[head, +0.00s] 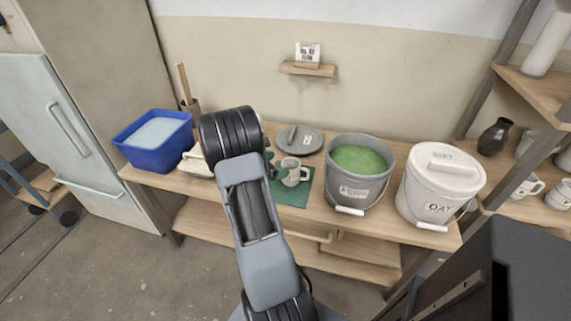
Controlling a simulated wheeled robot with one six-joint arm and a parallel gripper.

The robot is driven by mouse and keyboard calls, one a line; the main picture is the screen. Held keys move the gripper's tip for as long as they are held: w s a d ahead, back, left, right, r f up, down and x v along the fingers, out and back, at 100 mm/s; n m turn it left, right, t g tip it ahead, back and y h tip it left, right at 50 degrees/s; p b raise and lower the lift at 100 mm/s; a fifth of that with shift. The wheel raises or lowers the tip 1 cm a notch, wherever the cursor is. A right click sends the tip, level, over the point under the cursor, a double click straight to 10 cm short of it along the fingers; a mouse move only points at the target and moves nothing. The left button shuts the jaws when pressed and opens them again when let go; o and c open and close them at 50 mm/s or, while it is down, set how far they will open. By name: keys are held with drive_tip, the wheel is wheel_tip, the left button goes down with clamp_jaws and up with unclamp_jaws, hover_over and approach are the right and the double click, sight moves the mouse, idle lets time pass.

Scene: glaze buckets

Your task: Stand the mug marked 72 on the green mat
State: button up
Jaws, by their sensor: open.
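A speckled grey-beige mug (292,173) stands upright on the green mat (291,196) on the wooden bench. No number can be read on it at this size, so I cannot tell whether it is the mug marked 72. My arm reaches over the bench and covers the left part of the mat. My gripper (270,160) is mostly hidden behind my wrist. Only small dark greenish parts show just left of the mug, and its jaws are open. I cannot tell whether they touch the mug.
A grey bucket of green glaze (357,189) stands right of the mat, with a lidded white bucket (437,191) beyond it. A grey lid (311,144) lies behind the mug. A blue tub (150,151) is at the left. More mugs (526,187) stand on the right shelf.

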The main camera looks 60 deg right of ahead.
drive_tip(key=s+a+r+m+t+y, duration=0.1)
drive_tip(key=a+r+m+t+y, duration=0.2)
drive_tip(key=a, duration=1)
drive_tip(key=s+a+r+m+t+y, duration=0.1)
drive_tip(key=a+r+m+t+y, duration=0.2)
drive_tip(key=a, duration=0.9)
drive_tip(key=s+a+r+m+t+y, duration=0.1)
drive_tip(key=a+r+m+t+y, duration=0.2)
drive_tip(key=a, duration=1)
drive_tip(key=r+m+y, duration=0.1)
drive_tip(key=m+y, duration=0.2)
drive_tip(key=shift+a+r+m, duration=0.3)
drive_tip(key=shift+a+m, duration=0.05)
drive_tip(key=shift+m, duration=0.05)
